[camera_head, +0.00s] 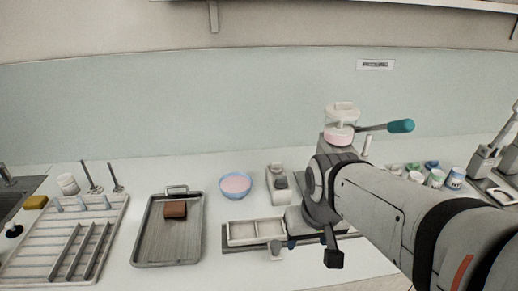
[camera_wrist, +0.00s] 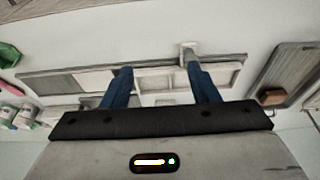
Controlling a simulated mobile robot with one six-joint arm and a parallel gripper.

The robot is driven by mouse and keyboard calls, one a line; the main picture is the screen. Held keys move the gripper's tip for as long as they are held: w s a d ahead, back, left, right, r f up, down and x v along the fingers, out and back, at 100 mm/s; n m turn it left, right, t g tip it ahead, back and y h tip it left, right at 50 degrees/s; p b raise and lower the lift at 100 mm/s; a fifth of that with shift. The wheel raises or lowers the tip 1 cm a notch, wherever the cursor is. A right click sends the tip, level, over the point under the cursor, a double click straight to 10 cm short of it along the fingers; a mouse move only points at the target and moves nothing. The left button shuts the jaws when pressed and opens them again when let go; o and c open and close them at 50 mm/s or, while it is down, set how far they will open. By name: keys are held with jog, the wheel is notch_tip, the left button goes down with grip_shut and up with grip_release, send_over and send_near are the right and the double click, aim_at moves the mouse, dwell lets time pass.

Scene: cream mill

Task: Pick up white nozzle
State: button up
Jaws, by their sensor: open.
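A small whitish piece (camera_head: 275,250), which looks like the white nozzle, stands at the front edge of a shallow tray with white compartments (camera_head: 228,235). In the wrist view the piece (camera_wrist: 188,47) shows just beyond the right fingertip. My gripper (camera_wrist: 159,70) is open, its two blue fingers apart over the compartment tray (camera_wrist: 225,60), with nothing seen between them. In the head view only a bit of a blue finger (camera_head: 291,243) shows, just right of the piece. My arm hides the tray's right part.
A metal tray (camera_head: 147,250) with a brown block (camera_head: 175,210), a slatted rack (camera_head: 30,255) and a pink-filled bowl (camera_head: 235,187) are left of my arm. A teal-handled device (camera_head: 341,130) stands behind it. Several small jars (camera_head: 455,178) are at right.

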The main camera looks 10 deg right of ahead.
jog(key=w+r+t, duration=0.1)
jog(key=w+r, duration=0.1)
jog(key=w, duration=1.3)
jog(key=t, duration=0.2)
send_near(277, 163)
jog(key=x, duration=0.9)
jog(key=shift+w+r+p, duration=0.1)
jog(key=shift+p, duration=0.25)
jog(key=shift+c, duration=0.3)
grip_shut()
